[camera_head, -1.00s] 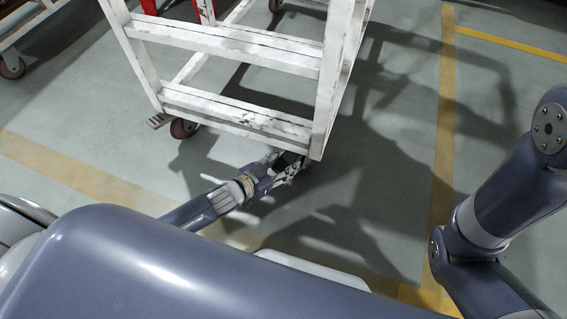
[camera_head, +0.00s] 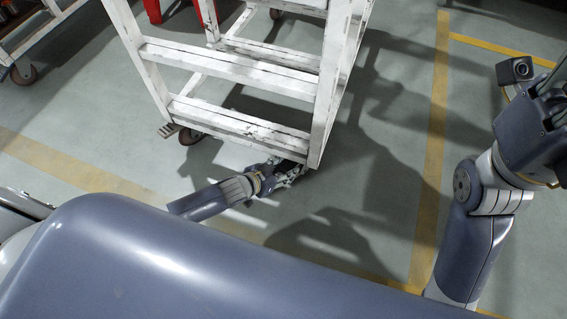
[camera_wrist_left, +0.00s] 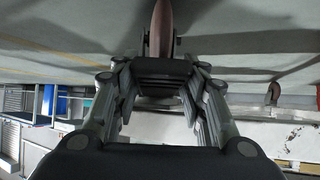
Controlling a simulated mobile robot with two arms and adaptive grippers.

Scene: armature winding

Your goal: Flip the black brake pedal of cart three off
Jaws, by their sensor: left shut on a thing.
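The white, scuffed cart frame (camera_head: 240,128) stands in the upper middle of the head view. My left gripper (camera_head: 293,170) is low at the cart's near right corner, by the floor. There the caster and its pedal are hidden in the head view. In the left wrist view, my left gripper (camera_wrist_left: 163,88) has its fingers on both sides of a dark bar, which looks like the black brake pedal (camera_wrist_left: 165,68). It is shut on it. A reddish-brown caster wheel (camera_wrist_left: 161,28) shows just beyond. My right arm is at the right edge; its gripper is not in view.
Another caster (camera_head: 190,136) with a pedal (camera_head: 167,129) is at the cart's near left corner. Another cart (camera_head: 30,35) stands at the upper left. Yellow floor lines (camera_head: 432,170) run across the green floor, which is clear right of the cart.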

